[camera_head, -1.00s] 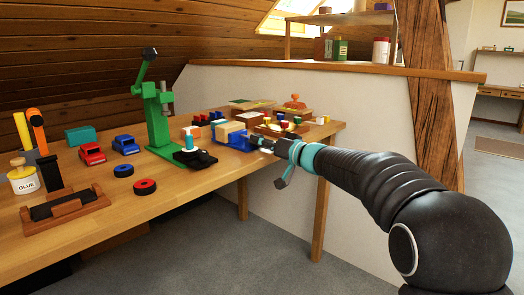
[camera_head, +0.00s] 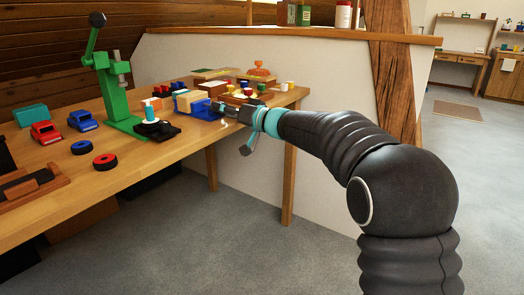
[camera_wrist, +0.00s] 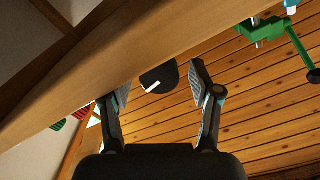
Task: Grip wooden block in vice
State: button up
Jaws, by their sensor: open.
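The blue vice (camera_head: 206,112) stands at the table's front edge in the head view. A pale wooden block (camera_head: 190,101) shows at its left end; I cannot tell whether the jaws touch it. My gripper (camera_head: 223,111) is at the vice's right end, in front of the table edge. In the wrist view my gripper (camera_wrist: 160,86) is open, with a finger to either side of a dark round part (camera_wrist: 166,70) carrying a short pale bar (camera_wrist: 152,87). This may be the vice's screw end. No contact is clear.
The wooden table (camera_head: 120,165) carries a green press (camera_head: 113,80), a black stand (camera_head: 157,131), toy cars and several small coloured pieces right by the vice. A white half wall (camera_head: 215,65) and timber post (camera_head: 392,85) stand behind. Floor at right is clear.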

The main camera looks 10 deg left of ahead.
jog(key=n+p, duration=0.2)
jog(key=p, duration=0.1)
jog(key=shift+w+r, duration=0.1)
jog(key=shift+r, duration=0.15)
jog(key=b+v, duration=0.3)
jog(key=v, duration=1.1)
jog(key=s+d+f+m+g+h+b, duration=0.1)
jog(key=s+d+f+h, duration=0.2)
jog(key=s, duration=0.6)
jog(key=s+d+f+m+g+h+b, duration=0.1)
jog(key=s+d+f+h, duration=0.3)
jog(key=s+d+f, duration=0.3)
jog(key=shift+s+d+f+m+g, duration=0.2)
jog(key=shift+s+m+g, duration=0.2)
jog(key=shift+s, duration=1.1)
